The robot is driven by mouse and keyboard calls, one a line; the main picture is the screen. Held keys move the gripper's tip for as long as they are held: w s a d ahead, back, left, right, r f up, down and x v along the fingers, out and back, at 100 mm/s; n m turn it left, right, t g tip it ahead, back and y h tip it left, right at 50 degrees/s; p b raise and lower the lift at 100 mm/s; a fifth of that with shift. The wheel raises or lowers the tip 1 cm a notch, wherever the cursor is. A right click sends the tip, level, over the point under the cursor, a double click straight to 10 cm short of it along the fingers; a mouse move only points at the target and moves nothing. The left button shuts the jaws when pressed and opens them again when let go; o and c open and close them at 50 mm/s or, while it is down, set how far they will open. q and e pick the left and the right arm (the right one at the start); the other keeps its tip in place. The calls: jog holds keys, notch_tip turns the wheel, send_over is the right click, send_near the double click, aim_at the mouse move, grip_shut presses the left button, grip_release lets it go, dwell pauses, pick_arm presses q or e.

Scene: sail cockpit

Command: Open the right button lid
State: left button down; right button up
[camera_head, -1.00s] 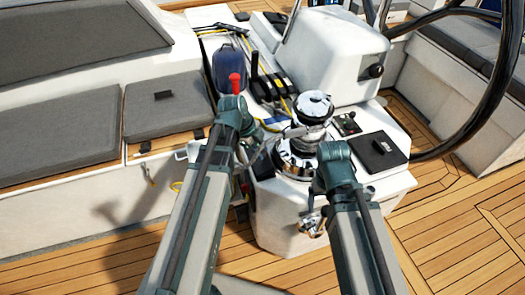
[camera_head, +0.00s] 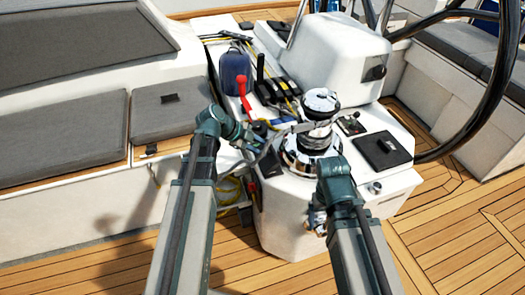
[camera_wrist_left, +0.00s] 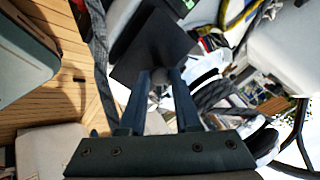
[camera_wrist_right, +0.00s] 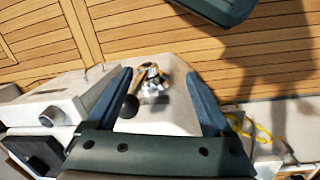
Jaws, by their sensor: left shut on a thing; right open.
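My left gripper (camera_head: 264,145) is beside the left of the chrome winch (camera_head: 321,108), low over the white console (camera_head: 280,205). In the left wrist view its fingers (camera_wrist_left: 160,78) are shut at a dark flat square piece (camera_wrist_left: 140,52); I cannot tell whether this is the right button lid. My right gripper (camera_wrist_right: 158,88) is open and empty. It faces the console's side, where a metal fitting with a handle (camera_wrist_right: 153,82) shows between its fingers. In the head view the right fingertips are mostly hidden behind my wrist.
A black square panel (camera_head: 383,150) and a small round knob (camera_head: 374,188) are on the console's right. A red-handled lever (camera_head: 243,90), a blue bag (camera_head: 234,70) and ropes lie behind the left arm. A steering wheel (camera_head: 488,90) stands at right. Teak deck (camera_head: 450,235) is clear.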

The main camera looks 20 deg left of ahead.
pick_arm(q)
jog(key=s+a+f+t+h+b, duration=0.2)
jog(key=a+t+h+b, duration=0.3)
jog(key=b, duration=1.6)
jog(key=shift+s+a+f+t+h+b, duration=0.3)
jog(key=shift+s+t+h, duration=0.5)
jog(key=shift+h, duration=1.4)
jog(key=shift+s+d, duration=0.1)
jog(key=c, duration=0.6)
grip_release()
jog(key=b+v, duration=0.2)
jog(key=v, duration=1.1)
jog(key=shift+s+a, duration=0.15)
jog(key=shift+a, duration=0.25)
